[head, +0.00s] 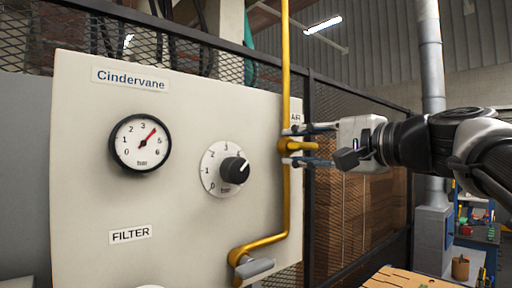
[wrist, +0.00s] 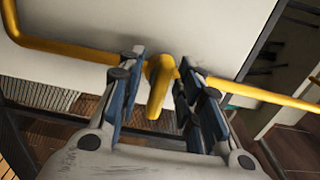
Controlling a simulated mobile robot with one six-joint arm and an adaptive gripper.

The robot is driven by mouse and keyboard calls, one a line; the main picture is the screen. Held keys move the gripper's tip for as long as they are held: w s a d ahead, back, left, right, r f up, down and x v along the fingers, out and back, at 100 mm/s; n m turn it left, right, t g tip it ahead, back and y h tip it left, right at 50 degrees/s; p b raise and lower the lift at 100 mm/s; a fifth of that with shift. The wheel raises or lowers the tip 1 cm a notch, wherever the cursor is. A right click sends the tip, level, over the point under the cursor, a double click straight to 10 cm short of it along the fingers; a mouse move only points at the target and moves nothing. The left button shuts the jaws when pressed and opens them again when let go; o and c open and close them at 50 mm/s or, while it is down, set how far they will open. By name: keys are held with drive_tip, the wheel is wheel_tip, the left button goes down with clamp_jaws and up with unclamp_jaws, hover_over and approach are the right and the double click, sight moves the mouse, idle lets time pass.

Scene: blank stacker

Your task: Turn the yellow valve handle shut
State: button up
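The yellow valve handle (head: 303,146) sits on the yellow vertical pipe (head: 286,80) at the right edge of the cream panel, below the AIR label. In the head view it sticks out to the right, across the pipe. My gripper (head: 300,146) comes from the right with one finger above the handle and one below. In the wrist view the handle (wrist: 156,92) stands between the two blue-grey fingers of my gripper (wrist: 160,85). The fingers are spread, with a gap seen on each side of the handle's end. Whether a fingertip touches the valve body is unclear.
The cream panel (head: 100,200) carries a pressure gauge (head: 141,143) and a black regulator knob (head: 234,170). A grey lever (head: 256,268) sits low on the pipe. Mesh fencing and stacked brown boxes (head: 350,215) stand behind. A wooden surface (head: 395,278) shows at the bottom.

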drive_tip(key=v, duration=1.2)
